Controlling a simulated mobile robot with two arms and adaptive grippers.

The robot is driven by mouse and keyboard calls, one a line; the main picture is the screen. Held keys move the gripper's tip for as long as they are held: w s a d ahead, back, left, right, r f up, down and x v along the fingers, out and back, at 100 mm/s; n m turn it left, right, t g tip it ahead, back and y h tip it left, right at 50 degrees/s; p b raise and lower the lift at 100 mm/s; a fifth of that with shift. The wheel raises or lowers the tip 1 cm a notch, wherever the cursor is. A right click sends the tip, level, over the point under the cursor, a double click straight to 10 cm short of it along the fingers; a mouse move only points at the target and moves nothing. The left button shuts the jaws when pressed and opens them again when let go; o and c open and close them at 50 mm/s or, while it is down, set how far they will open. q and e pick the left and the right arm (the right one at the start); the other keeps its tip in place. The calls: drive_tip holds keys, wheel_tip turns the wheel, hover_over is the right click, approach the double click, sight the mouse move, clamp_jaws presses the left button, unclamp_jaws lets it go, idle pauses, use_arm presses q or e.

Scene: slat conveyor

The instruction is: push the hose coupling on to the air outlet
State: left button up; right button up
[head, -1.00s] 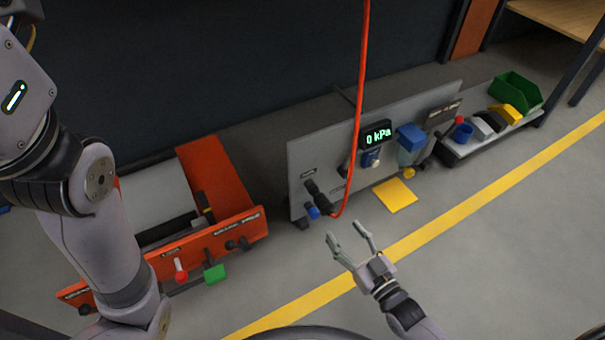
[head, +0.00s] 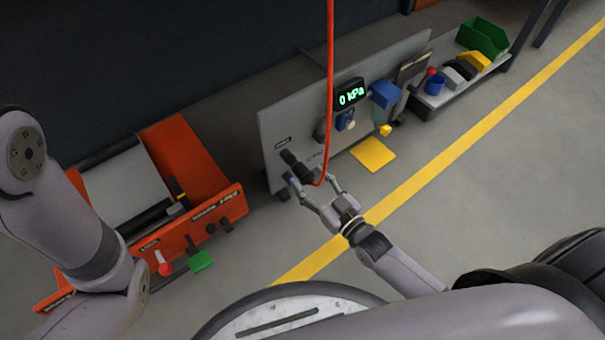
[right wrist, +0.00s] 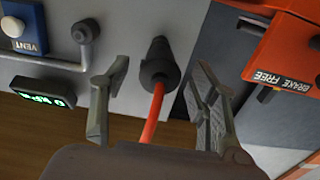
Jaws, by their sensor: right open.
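The black hose coupling (head: 303,172) is at the lower left of the grey panel (head: 272,126), with the red hose (head: 330,80) running from it. My right gripper (head: 312,183) is open around it in the head view. In the right wrist view the coupling (right wrist: 159,66) lies between the two spread fingers of the gripper (right wrist: 160,74), with a gap on both sides. A dark fitting (head: 288,157) shows behind the coupling at the panel; I cannot tell whether the coupling is seated on an air outlet. My left gripper is out of view.
The pressure display (head: 350,95) reads 0 kPa. An orange machine (head: 190,160) stands left of the panel.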

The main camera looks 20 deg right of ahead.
sight(298, 168)
drive_tip(key=x, duration=0.3)
drive_tip(key=shift+w+a, duration=0.15)
drive_tip(key=shift+w, duration=0.2)
drive_tip(key=shift+x, duration=0.8)
drive_tip(key=shift+p, duration=0.35)
clamp_jaws()
idle(1.1)
